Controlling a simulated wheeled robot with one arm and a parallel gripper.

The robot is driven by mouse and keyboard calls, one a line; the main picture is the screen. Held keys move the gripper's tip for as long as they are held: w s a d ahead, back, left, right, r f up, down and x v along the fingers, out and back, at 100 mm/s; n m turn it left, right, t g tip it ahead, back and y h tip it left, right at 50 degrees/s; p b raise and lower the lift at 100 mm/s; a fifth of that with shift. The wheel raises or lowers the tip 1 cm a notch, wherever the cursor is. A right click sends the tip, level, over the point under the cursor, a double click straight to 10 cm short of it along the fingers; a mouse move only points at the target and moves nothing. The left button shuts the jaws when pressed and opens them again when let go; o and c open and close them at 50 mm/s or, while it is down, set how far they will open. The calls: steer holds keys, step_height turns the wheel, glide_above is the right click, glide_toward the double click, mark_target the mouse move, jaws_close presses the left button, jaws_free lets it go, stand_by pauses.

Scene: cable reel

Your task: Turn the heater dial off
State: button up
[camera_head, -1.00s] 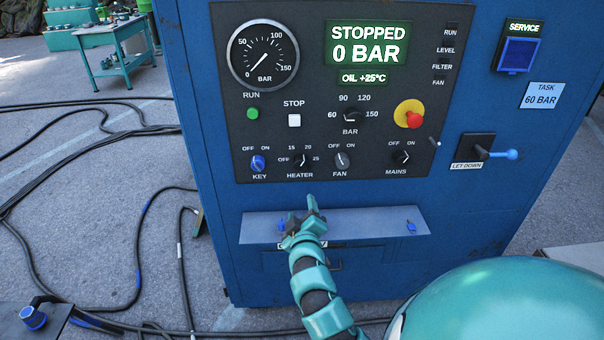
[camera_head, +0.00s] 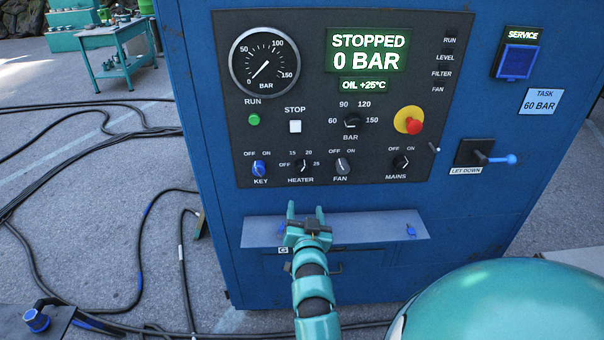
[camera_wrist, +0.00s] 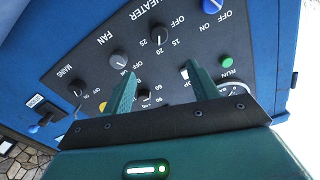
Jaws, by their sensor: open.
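The heater dial (camera_head: 301,166) is a small black knob low on the dark control panel, marked OFF, 15, 20 and 25. Its pointer is turned upward, away from OFF; the exact mark is hard to read. The dial also shows in the wrist view (camera_wrist: 159,36), beyond my fingertips and roughly in line with the gap between them. My gripper (camera_head: 305,209) is open and empty, below the dial in the head view and in front of the ledge. Its two teal fingers also show in the wrist view (camera_wrist: 160,70), apart from the dial.
The blue key switch (camera_head: 259,168) is left of the heater dial, and the fan dial (camera_head: 342,166) is right. A red stop button (camera_head: 414,126) and the let-down lever (camera_head: 497,159) are farther right. A sloped ledge (camera_head: 370,225) runs below the panel.

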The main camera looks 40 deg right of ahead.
mark_target(301, 170)
steer(key=p+x, duration=0.4)
steer(key=x, duration=1.1)
steer(key=shift+w+p, duration=0.1)
steer(key=shift+p, duration=0.2)
steer(key=shift+w+d+f, duration=0.1)
steer(key=shift+w+d, duration=0.25)
steer(key=shift+w, duration=0.3)
steer(key=shift+c, duration=0.2)
steer(key=c, duration=1)
